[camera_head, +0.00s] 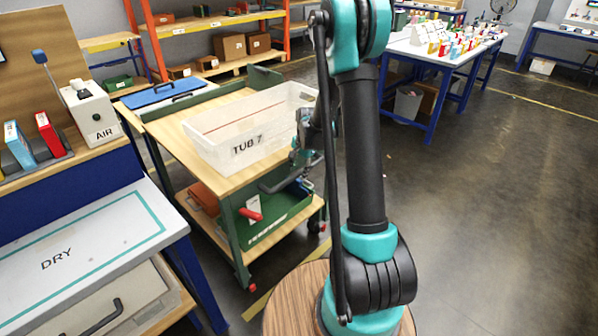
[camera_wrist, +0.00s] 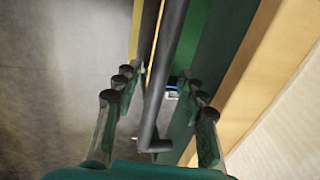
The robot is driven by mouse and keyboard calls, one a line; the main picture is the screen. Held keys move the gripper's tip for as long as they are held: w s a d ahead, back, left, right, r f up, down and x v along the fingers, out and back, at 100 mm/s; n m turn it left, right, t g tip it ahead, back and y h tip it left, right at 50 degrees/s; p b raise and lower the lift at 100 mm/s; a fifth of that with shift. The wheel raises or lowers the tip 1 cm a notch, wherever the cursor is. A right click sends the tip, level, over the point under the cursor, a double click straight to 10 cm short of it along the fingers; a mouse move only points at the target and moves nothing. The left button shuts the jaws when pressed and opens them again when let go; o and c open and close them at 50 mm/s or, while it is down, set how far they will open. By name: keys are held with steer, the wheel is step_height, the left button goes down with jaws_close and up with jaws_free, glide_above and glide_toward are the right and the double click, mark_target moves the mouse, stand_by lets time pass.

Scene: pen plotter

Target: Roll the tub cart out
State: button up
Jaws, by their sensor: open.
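The tub cart has a wooden top (camera_head: 185,140), a green frame and small red-hubbed wheels. A translucent white tub (camera_head: 215,150) marked "TUB 7" stands on it. A dark bar handle (camera_head: 280,185) sticks out from the cart's near end. My gripper (camera_head: 303,150) is at that end, partly hidden behind my own arm in the head view. In the wrist view my gripper (camera_wrist: 158,82) is open, with the dark handle bar (camera_wrist: 170,45) running between its fingers. I see no clear contact with the bar. The tub's pale side (camera_wrist: 290,130) shows at lower right.
A bench marked "DRY" (camera_head: 100,240) stands close on the cart's left. An air box (camera_head: 95,115) sits on the bench behind it. Orange-framed shelving (camera_head: 150,40) is at the back. A blue-legged table (camera_head: 440,50) stands at back right. Open floor (camera_head: 490,200) lies to the right.

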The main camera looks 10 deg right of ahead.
steer(key=shift+f, duration=0.25)
steer(key=shift+c, duration=0.6)
jaws_close()
